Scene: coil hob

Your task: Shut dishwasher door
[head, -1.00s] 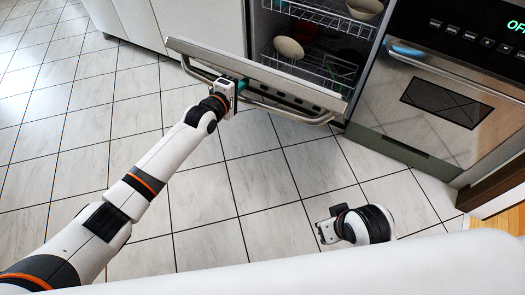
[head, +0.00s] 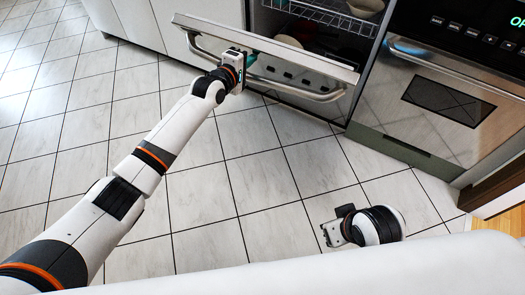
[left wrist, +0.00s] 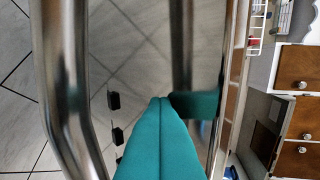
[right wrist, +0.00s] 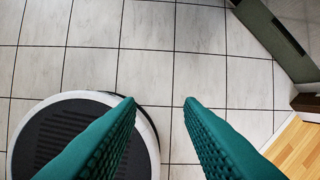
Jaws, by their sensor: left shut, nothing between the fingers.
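The dishwasher door (head: 265,47) is a steel panel, partly open and tilted, with a curved bar handle (head: 300,95) on its outer face. My left gripper (head: 251,59) is at the door's outer face by the handle. In the left wrist view its teal fingers (left wrist: 162,99) are shut together and empty, between the handle bar (left wrist: 62,80) and the steel door face. Whether the tips touch the door I cannot tell. My right gripper (head: 328,235) is low over the floor, away from the door; in the right wrist view its fingers (right wrist: 161,100) are apart and empty.
Inside the dishwasher are a wire rack (head: 325,15) and a bowl (head: 288,41), partly hidden by the door. A steel oven (head: 450,90) stands right of it. White cabinets (head: 140,22) stand left. The tiled floor (head: 260,190) in front is clear.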

